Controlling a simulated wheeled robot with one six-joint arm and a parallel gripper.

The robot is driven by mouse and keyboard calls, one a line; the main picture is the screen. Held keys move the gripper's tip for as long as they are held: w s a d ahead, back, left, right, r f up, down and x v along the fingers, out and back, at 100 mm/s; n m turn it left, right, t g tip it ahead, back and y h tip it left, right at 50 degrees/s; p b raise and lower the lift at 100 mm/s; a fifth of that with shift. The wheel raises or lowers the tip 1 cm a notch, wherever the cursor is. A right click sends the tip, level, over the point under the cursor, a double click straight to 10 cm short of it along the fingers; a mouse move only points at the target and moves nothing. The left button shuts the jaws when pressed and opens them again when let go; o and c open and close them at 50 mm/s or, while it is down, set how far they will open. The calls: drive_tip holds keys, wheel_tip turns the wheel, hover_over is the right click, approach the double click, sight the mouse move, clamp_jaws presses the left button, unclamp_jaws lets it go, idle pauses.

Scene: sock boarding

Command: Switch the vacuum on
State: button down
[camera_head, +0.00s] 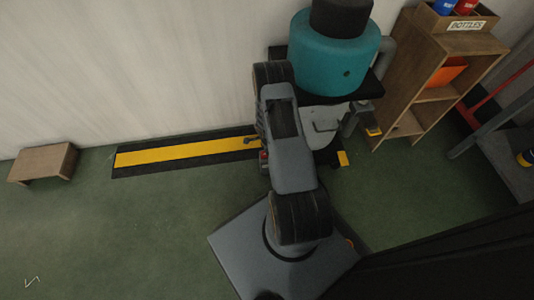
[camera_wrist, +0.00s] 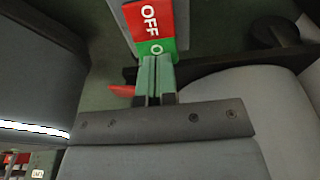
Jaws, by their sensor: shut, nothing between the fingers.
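A switch label, red with OFF (camera_wrist: 149,16) above a green part (camera_wrist: 155,46), is at the top of the wrist view. Only the first letter, O, shows on the green part. My gripper (camera_wrist: 156,66) is shut and empty, its fingertips overlapping the green part's lower edge; I cannot tell if they touch it. A small red piece (camera_wrist: 122,90) shows just left of the fingers and may belong to the switch. In the head view, a teal drum with a black top (camera_head: 334,62), perhaps the vacuum, stands against the wall. My arm hides the gripper and switch there.
A wooden shelf (camera_head: 432,95) with a BOTTLES box (camera_head: 466,26) stands right of the drum. A yellow-and-black floor strip (camera_head: 180,155) runs along the wall. A low wooden stool (camera_head: 42,162) is at far left. Green floor (camera_head: 130,235) is clear at front left.

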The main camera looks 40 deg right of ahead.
drive_tip(key=shift+r+p, duration=1.25)
drive_tip(key=shift+r, duration=1.85)
drive_tip(key=w+a+r+n+t+p, duration=0.1)
drive_tip(key=a+r+n+p, duration=0.35)
drive_tip(key=r, duration=0.95)
drive_tip(key=w+a+r+n+p, duration=0.15)
drive_tip(key=r+p, duration=0.55)
drive_tip(key=r, duration=0.7)
drive_tip(key=a+r+n+t+p, duration=0.15)
drive_tip(key=r+n+p, duration=0.35)
drive_tip(key=r, duration=0.9)
drive_tip(key=s+a+r+n+p, duration=0.4)
drive_tip(key=s+r+p, duration=0.1)
drive_tip(key=r, duration=0.6)
drive_tip(key=s+a+r+n+t+y+p, duration=0.1)
drive_tip(key=s+a+r+n+p, duration=0.3)
drive_tip(key=r+p, duration=0.3)
drive_tip(key=s+a+r+n+t+p, duration=0.1)
drive_tip(key=s+a+r+n+p, duration=0.3)
drive_tip(key=r, duration=1.2)
drive_tip(key=shift+s+a+y+p, duration=0.3)
drive_tip(key=shift+s+a+p, duration=0.7)
drive_tip(key=shift+p, duration=0.25)
drive_tip(key=shift+d, duration=0.15)
